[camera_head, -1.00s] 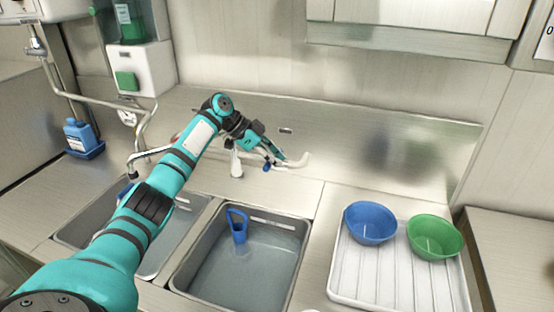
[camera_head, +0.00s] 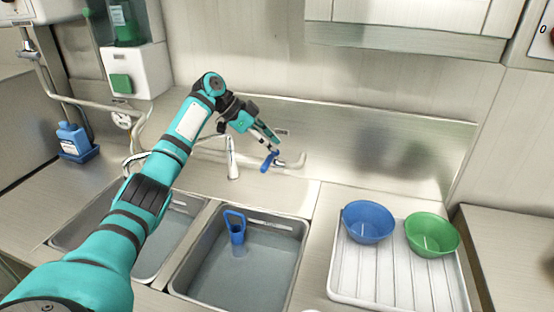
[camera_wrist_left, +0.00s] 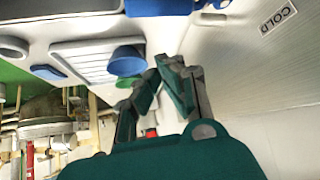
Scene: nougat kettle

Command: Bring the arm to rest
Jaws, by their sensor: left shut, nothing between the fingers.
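My left arm reaches in from the left over the sinks. In the head view my left gripper (camera_head: 276,143) is shut and empty, in the air in front of the back panel and just above a blue tap handle (camera_head: 269,161). The handle looks apart from the fingers. In the left wrist view the shut fingers (camera_wrist_left: 165,66) hold nothing. A large blue part (camera_wrist_left: 160,6) at the top edge there is cut off. My right gripper is out of view.
A blue-handled item (camera_head: 236,228) stands in the right, water-filled sink (camera_head: 205,232). A tap (camera_head: 232,160) rises behind it. A blue bowl (camera_head: 368,222) and a green bowl (camera_head: 432,235) sit on a white ribbed drainer (camera_head: 377,283). A blue bottle (camera_head: 73,139) stands far left.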

